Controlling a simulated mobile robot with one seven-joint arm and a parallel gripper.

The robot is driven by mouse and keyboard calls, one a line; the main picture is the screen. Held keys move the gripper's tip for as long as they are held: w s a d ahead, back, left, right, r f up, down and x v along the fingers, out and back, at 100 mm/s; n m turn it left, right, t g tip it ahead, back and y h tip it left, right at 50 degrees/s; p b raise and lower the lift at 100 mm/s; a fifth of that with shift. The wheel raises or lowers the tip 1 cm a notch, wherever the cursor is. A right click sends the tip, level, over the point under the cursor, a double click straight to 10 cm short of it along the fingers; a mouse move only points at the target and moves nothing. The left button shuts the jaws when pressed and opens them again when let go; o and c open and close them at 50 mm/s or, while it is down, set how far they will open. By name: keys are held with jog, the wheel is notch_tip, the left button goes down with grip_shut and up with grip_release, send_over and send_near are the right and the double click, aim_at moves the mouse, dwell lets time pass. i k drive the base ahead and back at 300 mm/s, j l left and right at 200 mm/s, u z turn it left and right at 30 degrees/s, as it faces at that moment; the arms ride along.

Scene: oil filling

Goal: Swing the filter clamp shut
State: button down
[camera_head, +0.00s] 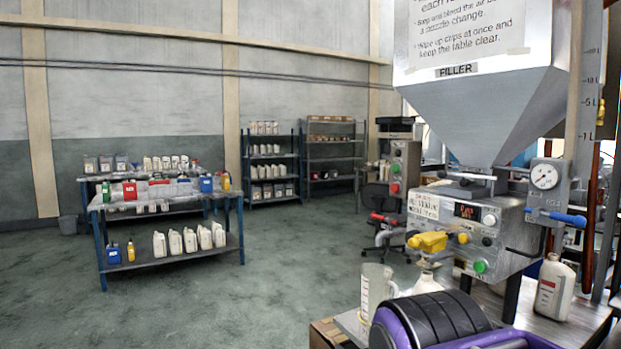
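The filler machine (475,225) stands on a bench at the right, under a large metal hopper (485,105). No part is labelled as the filter clamp, and I cannot tell for certain which one it is. A blue handle (568,217) sticks out to the right below a pressure gauge (544,176). A red handle (385,218) sits on grey fittings at the machine's left. My gripper does not show; the purple and black part at the bottom appears to be my own arm.
A clear measuring jug (374,287) and a white bottle with a red label (554,288) stand on the bench. A blue-legged table (165,207) with bottles and cans stands at the left, with shelves (331,145) behind. The green floor (270,270) between is open.

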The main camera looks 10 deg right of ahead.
aim_at(441, 173)
jog(key=i+j+z, duration=0.1)
jog(key=z, duration=0.35)
jog(key=i+j+z, duration=0.2)
jog(key=z, duration=0.25)
jog(key=i, duration=0.05)
